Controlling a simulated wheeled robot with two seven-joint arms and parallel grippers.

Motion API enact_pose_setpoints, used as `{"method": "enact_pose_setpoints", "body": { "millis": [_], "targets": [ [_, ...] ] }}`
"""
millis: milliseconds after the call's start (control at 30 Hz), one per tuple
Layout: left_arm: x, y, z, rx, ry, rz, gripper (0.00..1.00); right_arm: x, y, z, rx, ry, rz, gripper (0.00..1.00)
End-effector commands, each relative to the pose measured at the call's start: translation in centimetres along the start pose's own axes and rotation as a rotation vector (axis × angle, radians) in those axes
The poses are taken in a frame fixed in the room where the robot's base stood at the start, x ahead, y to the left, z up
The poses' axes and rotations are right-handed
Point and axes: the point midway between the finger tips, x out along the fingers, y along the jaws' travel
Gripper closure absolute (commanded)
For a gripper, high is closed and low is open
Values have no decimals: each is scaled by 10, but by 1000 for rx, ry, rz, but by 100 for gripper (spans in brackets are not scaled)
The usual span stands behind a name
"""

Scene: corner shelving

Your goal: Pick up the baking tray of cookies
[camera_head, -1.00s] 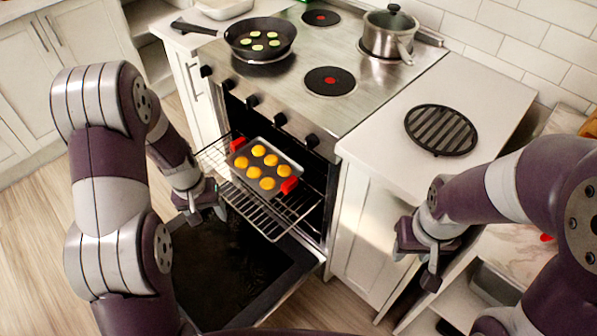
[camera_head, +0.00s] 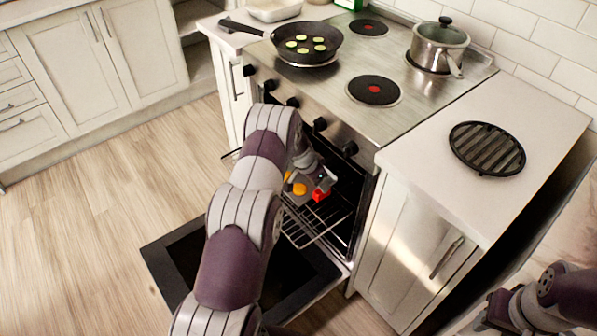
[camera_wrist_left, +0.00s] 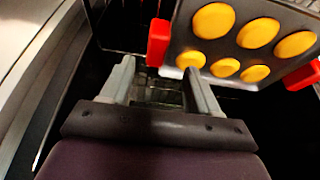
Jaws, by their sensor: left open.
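The grey baking tray (camera_wrist_left: 228,46) carries several round yellow cookies (camera_wrist_left: 258,32) and has red grips at two opposite ends. In the head view my left arm hides most of it; a cookie (camera_head: 299,188) and one red grip (camera_head: 321,195) show. The tray is on the wire oven rack (camera_head: 312,222). My left gripper (camera_wrist_left: 158,68) is open, its fingertips at the tray's edge close to one red grip (camera_wrist_left: 158,42). I cannot tell whether they touch. The other red grip (camera_wrist_left: 302,76) lies to the right. My right gripper (camera_head: 500,308) is at the lower right, its jaws unclear.
The oven door (camera_head: 180,262) hangs open below the rack. A frying pan (camera_head: 305,42) and a lidded pot (camera_head: 438,46) stand on the hob above. A round grill plate (camera_head: 487,148) lies on the right counter (camera_head: 420,150). The wooden floor at left is clear.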

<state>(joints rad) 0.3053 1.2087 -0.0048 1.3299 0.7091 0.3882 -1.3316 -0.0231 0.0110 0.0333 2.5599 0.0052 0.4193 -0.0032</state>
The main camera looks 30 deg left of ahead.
Motion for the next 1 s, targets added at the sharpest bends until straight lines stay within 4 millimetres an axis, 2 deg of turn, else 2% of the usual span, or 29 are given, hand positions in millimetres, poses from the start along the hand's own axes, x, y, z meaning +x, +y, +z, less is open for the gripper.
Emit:
{"method": "enact_pose_setpoints", "body": {
  "millis": [367,600,633,800,1000],
  "targets": [
    [57,5,8,1,0,0,39,1,0,0,0,0,0,57],
    [61,5,8,-1,1,-1,39,1,0,0,0,0,0,57],
    [61,5,8,-1,1,-1,43,1,0,0,0,0,0,57],
    [60,5,8,-1,1,-1,98,1,0,0,0,0,0,57],
    [60,4,7,0,3,-3,100,1,0,0,0,0,0,57]
  ]
}}
